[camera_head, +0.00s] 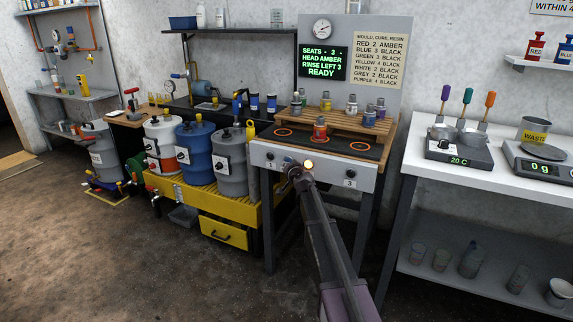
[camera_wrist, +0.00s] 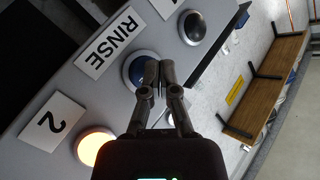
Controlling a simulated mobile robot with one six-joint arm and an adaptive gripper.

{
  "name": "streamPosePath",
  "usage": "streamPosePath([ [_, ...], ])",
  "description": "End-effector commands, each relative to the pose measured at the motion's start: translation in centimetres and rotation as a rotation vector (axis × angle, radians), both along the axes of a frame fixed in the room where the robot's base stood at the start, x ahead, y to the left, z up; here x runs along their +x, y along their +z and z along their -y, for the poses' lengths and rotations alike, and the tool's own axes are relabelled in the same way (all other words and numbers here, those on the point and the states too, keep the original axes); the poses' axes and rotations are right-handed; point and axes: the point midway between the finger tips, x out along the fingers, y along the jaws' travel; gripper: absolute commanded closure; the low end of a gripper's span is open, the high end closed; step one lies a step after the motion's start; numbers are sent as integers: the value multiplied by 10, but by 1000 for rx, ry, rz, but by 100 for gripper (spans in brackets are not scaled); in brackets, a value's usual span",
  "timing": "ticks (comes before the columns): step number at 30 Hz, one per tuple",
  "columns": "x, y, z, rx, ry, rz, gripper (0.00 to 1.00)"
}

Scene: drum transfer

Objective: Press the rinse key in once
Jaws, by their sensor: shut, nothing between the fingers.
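The rinse key is a round blue button (camera_wrist: 134,68) in a pale ring on the front panel, beside the RINSE label (camera_wrist: 107,48). In the wrist view, the fingers of my gripper (camera_wrist: 158,68) are together, empty, and overlap the right side of the key. I cannot tell whether they touch it or whether the key is pressed in. In the head view my gripper (camera_head: 291,172) is at the front panel (camera_head: 325,176) of the bench and hides part of it. The green display (camera_head: 323,63) reads SEATS - 3 -, HEAD AMBER, RINSE LEFT 3, READY.
A lit amber button (camera_wrist: 95,147) by label 2 (camera_wrist: 50,122) and a dark button (camera_wrist: 192,27) flank the rinse key closely. Drums (camera_head: 196,148) stand left; a white table (camera_head: 490,165) stands right.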

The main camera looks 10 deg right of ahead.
Motion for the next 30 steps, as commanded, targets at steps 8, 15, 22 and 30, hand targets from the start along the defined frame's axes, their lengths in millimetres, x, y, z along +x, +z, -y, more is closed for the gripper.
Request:
streamPosePath([
  [8,3,0,2,0,0,0,100],
  [15,7,0,5,-1,0,0,100],
  [22,7,0,5,0,0,0,100],
  [30,4,0,4,0,-1,1,100],
])
